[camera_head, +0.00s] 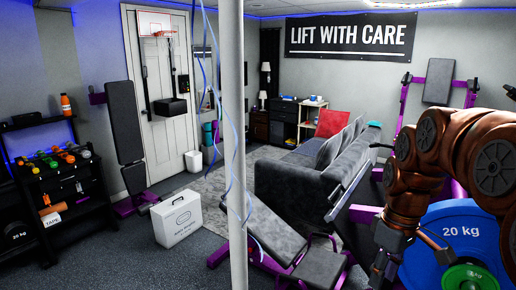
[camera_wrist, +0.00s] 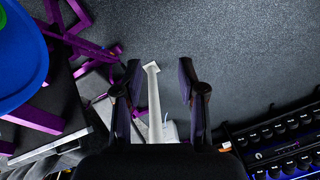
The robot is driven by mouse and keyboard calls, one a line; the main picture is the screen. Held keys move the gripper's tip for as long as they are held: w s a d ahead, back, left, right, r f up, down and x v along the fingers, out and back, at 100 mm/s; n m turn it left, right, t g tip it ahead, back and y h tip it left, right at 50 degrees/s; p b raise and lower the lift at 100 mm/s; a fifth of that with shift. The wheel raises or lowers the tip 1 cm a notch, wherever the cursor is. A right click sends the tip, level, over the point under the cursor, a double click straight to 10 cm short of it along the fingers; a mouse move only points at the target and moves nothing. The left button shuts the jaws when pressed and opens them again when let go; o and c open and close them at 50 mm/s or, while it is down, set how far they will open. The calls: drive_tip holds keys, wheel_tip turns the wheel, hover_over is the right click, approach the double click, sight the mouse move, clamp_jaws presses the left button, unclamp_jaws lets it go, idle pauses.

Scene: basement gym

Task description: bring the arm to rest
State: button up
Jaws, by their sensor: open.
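My copper-coloured arm (camera_head: 440,150) is bent at the right side of the head view, with the elbow high and the wrist hanging down. In the wrist view my gripper (camera_wrist: 160,70) shows two dark fingers spread wide apart. Nothing is held between them. Past the fingers are the grey floor and a pale pole (camera_wrist: 153,92), well beyond the fingertips.
A blue 20 kg plate (camera_head: 455,226) and a green plate (camera_head: 468,277) are close to my arm. A white pole (camera_head: 233,120) with blue cables stands mid-view. A purple-framed bench (camera_head: 268,228), grey sofa (camera_head: 300,178) and white case (camera_head: 177,219) stand around.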

drive_tip(key=s+a+f+m, duration=0.1)
drive_tip(key=s+a+f, duration=0.1)
drive_tip(key=s, duration=0.3)
drive_tip(key=s+a+f+m, duration=0.1)
drive_tip(key=s+a, duration=0.2)
drive_tip(key=s, duration=0.2)
drive_tip(key=shift+a+f+g, duration=0.15)
drive_tip(key=shift+f+g, duration=0.15)
drive_tip(key=shift+f, duration=0.05)
drive_tip(key=s+f+m, duration=0.1)
drive_tip(key=s+f, duration=0.1)
drive_tip(key=s, duration=0.1)
drive_tip(key=s+a+f+m, duration=0.1)
drive_tip(key=s, duration=0.3)
drive_tip(key=s+a+f+m, duration=0.1)
drive_tip(key=s+f, duration=0.1)
drive_tip(key=s, duration=0.2)
drive_tip(key=shift+s+a+f+m+h+b, duration=0.1)
drive_tip(key=shift+s+f+m+h+b, duration=0.05)
drive_tip(key=shift+f+m+h+b, duration=0.2)
drive_tip(key=shift+s+f, duration=0.1)
drive_tip(key=shift+s, duration=0.05)
drive_tip(key=shift+c, duration=0.8)
drive_tip(key=c, duration=0.5)
drive_tip(key=shift+a, duration=0.1)
clamp_jaws()
